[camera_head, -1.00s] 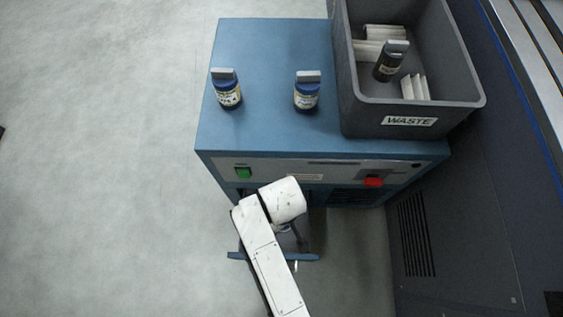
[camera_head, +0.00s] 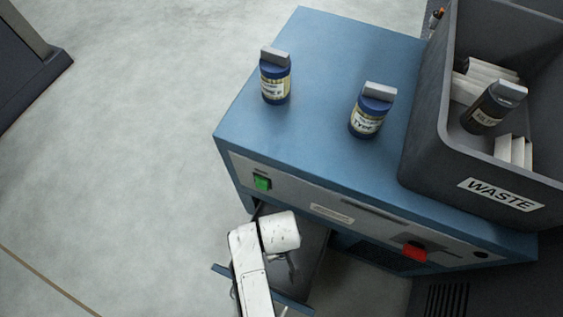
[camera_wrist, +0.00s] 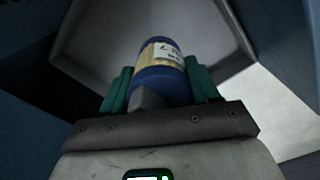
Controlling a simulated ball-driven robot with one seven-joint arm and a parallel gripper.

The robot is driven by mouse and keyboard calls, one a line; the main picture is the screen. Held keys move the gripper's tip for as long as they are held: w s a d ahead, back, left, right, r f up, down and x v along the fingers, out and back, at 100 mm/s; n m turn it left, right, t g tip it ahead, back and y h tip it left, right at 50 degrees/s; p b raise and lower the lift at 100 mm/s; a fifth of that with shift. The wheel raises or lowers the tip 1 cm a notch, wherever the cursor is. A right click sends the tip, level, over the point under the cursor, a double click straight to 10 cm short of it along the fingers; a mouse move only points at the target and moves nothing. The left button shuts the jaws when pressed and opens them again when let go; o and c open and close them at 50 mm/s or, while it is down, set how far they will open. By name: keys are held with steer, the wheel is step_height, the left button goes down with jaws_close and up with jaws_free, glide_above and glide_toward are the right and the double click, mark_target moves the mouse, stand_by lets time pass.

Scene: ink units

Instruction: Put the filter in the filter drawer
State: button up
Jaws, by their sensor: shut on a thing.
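My gripper (camera_wrist: 158,78) is shut on a filter (camera_wrist: 157,60), a blue cylinder with a cream label, between its green fingers in the wrist view. The filter drawer (camera_head: 312,268) is pulled out low at the front of the blue unit. Its grey inside (camera_wrist: 100,35) lies beyond the filter in the wrist view. The held filter is at or over the drawer; I cannot tell whether it touches the bottom. Two similar filters, one on the left (camera_head: 276,82) and one on the right (camera_head: 368,115), stand on the unit's top.
The blue unit (camera_head: 320,60) has a green switch (camera_head: 262,183) and a red switch (camera_head: 414,252) on its front. A grey WASTE bin (camera_head: 440,178) at its right holds a dark filter (camera_head: 492,108) and white pleated pieces. Open floor (camera_head: 130,130) lies to the left.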

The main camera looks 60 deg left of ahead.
steer(key=shift+f+b, duration=1.35)
steer(key=shift+f, duration=1.2)
steer(key=shift+f, duration=0.15)
steer(key=o, duration=1.1)
step_height(320, 180, up, 12)
steer(key=p, duration=0.6)
